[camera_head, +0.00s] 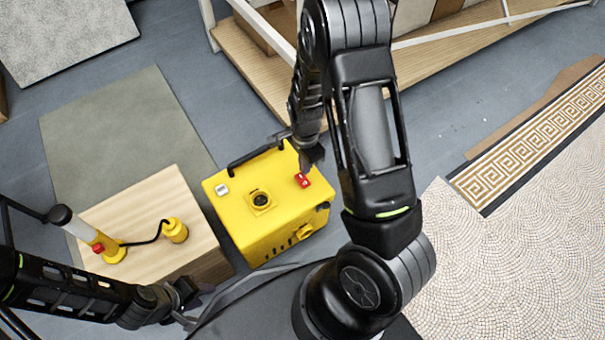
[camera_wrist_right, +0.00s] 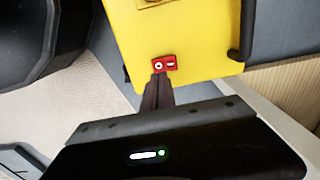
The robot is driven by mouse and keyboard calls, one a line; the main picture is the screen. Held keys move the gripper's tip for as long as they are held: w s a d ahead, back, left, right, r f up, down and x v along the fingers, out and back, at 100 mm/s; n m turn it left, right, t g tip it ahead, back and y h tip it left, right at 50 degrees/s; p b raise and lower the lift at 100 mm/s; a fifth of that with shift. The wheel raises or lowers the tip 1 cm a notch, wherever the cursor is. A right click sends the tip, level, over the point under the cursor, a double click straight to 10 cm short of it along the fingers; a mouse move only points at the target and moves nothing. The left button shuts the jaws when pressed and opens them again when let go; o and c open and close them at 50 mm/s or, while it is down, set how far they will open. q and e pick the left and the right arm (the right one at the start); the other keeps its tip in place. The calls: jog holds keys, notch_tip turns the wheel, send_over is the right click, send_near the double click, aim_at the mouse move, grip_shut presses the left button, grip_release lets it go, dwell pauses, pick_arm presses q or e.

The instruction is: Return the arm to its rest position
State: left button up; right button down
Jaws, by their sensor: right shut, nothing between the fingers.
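My right arm arches up over the scene in the head view, and its right gripper (camera_head: 312,160) points down over the yellow machine (camera_head: 262,222), near a red switch (camera_head: 303,180). In the right wrist view the shut, empty fingers (camera_wrist_right: 159,80) end right at the lower edge of the red switch (camera_wrist_right: 165,64); I cannot tell whether they touch it. My left gripper (camera_head: 187,308) is at the lower left, beside my own base; its finger gap is not clear.
A wooden block (camera_head: 140,215) left of the machine carries a yellow-and-white tool (camera_head: 85,232) with a black cable to a small yellow part (camera_head: 175,230). A wooden rack (camera_head: 250,60) stands behind. A patterned mosaic panel (camera_head: 520,235) lies at the right. Grey floor shows between them.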

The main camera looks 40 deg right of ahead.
jog(key=shift+r, duration=0.5)
dwell(0.3)
